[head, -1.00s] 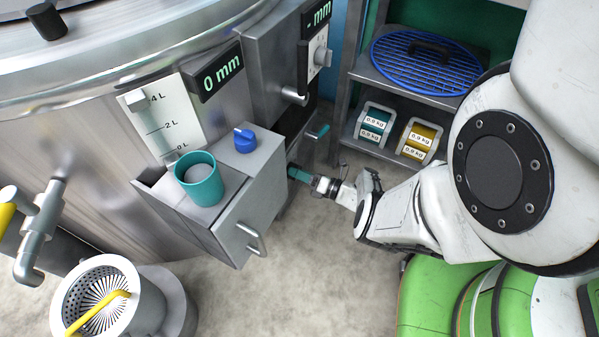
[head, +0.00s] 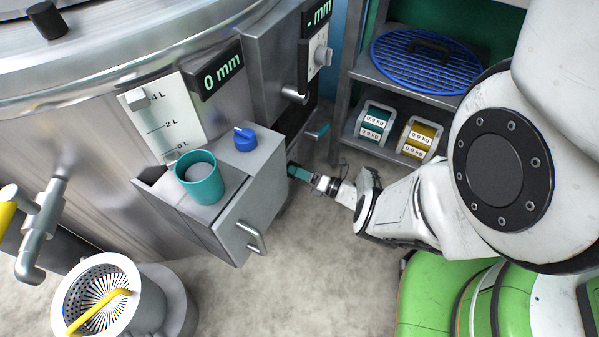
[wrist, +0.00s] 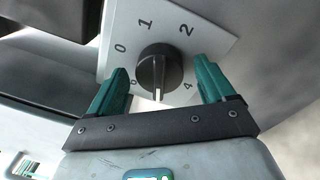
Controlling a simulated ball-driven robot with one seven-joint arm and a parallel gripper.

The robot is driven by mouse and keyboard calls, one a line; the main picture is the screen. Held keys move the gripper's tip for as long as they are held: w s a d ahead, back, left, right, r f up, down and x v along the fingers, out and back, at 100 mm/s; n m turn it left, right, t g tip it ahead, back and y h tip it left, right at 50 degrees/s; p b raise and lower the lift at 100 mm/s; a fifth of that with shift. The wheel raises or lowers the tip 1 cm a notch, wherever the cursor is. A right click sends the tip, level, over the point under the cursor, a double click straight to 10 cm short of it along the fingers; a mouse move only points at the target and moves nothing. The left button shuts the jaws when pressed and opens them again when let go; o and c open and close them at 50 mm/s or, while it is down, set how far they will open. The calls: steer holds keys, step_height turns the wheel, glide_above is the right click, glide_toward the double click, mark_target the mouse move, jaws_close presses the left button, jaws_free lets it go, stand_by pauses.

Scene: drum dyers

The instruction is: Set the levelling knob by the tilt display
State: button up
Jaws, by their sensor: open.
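A black knob (wrist: 159,72) on a white dial plate (wrist: 178,32) shows in the wrist view. Its white pointer mark faces down, towards my gripper, between the lower numerals. My gripper (wrist: 160,86) has its teal fingers apart, one on each side of the knob, with gaps visible. In the head view my gripper (head: 298,171) is low beside the steel drawer unit, and the knob is hidden there. One display (head: 221,78) reads "0 mm". Another display (head: 318,12), cut by the top edge, reads "- mm". Neither is visibly labelled as tilt.
The drawer unit (head: 222,226) carries a teal cup (head: 204,188) and a blue knob (head: 245,139). A strainer basket (head: 75,286) stands front left. Floor in the middle is clear.

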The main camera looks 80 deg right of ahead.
steer(key=v, duration=1)
steer(key=shift+s, duration=0.4)
steer(key=shift+a, duration=0.1)
